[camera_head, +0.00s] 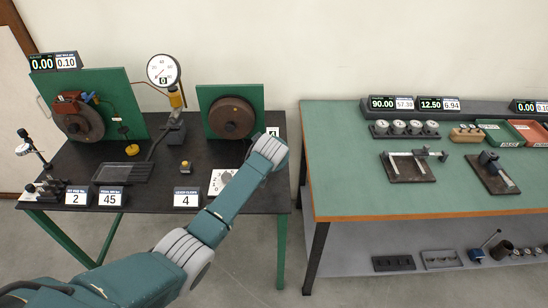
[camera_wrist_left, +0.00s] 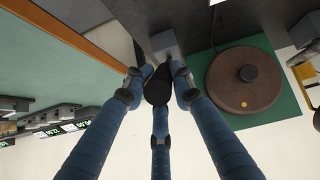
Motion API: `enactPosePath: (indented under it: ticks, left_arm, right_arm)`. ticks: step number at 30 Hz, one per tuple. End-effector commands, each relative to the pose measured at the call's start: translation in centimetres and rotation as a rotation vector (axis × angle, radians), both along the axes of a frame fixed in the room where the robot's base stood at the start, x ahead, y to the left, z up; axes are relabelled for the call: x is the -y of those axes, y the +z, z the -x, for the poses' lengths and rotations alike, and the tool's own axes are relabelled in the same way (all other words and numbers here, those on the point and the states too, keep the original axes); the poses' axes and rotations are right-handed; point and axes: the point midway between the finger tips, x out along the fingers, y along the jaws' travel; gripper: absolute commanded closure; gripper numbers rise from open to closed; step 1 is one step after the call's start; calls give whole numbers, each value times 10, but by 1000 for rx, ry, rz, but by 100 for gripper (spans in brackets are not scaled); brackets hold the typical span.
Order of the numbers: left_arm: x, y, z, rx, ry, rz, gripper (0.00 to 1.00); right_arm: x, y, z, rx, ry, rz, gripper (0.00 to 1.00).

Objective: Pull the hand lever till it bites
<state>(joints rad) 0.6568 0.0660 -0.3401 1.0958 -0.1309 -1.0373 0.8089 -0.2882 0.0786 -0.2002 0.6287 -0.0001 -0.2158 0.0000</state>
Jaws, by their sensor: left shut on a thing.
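My left gripper (camera_wrist_left: 158,78) has its three blue fingers closed around a black grip (camera_wrist_left: 156,92), which looks like the end of the hand lever. A grey block (camera_wrist_left: 166,45) shows just beyond the fingertips. In the head view my left arm reaches to the right end of the dark table, and its wrist hides the fingers and the lever. A brown disc (camera_head: 231,118) on a green panel (camera_head: 257,97) stands just left of the wrist; the disc also shows in the wrist view (camera_wrist_left: 243,90), right of the fingers. My right gripper is not in view.
The dark table (camera_head: 150,180) also holds a second disc with a red caliper (camera_head: 72,103), a round dial gauge (camera_head: 163,70), a tray (camera_head: 122,172) and number cards (camera_head: 187,197). A green-topped bench (camera_head: 350,180) with parts stands to the right, across a narrow gap.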

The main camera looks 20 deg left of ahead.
Motion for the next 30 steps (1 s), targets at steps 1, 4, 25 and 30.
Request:
enactPosePath:
  ticks: [1,4,25,30]
  left_arm:
    - [-5,0,0,0,5,-7,73]
    - [-4,0,0,0,4,-6,61]
    - [6,39,37,5,2,-1,61]
    - [10,62,59,3,3,-1,61]
  right_arm:
    - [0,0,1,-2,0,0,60]
    - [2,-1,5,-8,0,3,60]
    - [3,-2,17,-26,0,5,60]
    - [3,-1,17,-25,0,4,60]
